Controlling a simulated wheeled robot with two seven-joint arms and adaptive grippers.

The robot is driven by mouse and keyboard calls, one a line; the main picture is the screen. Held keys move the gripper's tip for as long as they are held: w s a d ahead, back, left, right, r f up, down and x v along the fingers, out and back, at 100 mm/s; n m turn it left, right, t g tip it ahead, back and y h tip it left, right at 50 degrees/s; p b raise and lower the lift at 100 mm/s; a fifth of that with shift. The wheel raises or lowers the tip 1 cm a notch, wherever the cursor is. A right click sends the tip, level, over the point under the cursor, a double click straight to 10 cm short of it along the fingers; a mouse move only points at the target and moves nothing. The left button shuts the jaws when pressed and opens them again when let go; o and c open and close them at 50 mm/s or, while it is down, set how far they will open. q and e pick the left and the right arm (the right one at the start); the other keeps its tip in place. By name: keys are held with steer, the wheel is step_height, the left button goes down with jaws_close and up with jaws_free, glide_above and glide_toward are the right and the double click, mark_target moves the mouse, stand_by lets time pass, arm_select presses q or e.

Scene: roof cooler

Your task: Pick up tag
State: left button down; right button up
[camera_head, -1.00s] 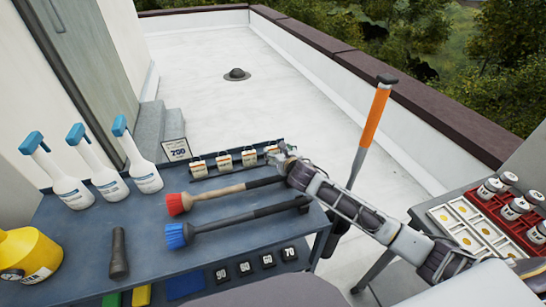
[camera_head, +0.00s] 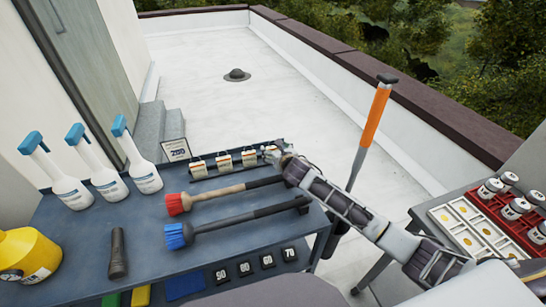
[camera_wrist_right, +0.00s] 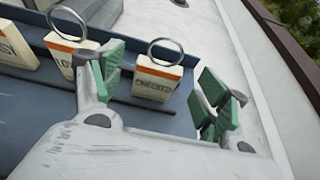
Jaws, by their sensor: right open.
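Several cream tags with orange tops and metal rings stand in a row along the back of the blue bench. In the head view one of them (camera_head: 249,157) shows clear of my arm. In the right wrist view, the tag marked CHECKED (camera_wrist_right: 157,80) is between and beyond my right fingers, with its ring (camera_wrist_right: 165,52) upright. A second tag (camera_wrist_right: 70,62) is left of it, partly hidden by my left-hand finger. My right gripper (camera_wrist_right: 160,92) is open and empty; it also shows at the bench's back right corner (camera_head: 277,156). My left gripper is out of view.
The blue bench (camera_head: 130,215) carries a red brush (camera_head: 180,203), a blue brush (camera_head: 180,235), spray bottles (camera_head: 105,180) and a yellow jug (camera_head: 28,255). An orange-handled tool (camera_head: 375,118) stands right of my right gripper. A red rack (camera_head: 497,215) is at the right.

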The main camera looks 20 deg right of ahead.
mark_target(274, 149)
steer(key=shift+x, duration=1.6)
steer(key=shift+w, duration=0.15)
steer(key=c, duration=1)
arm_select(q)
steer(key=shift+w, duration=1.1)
arm_select(e)
steer(key=shift+c, duration=0.6)
steer(key=shift+r, duration=0.1)
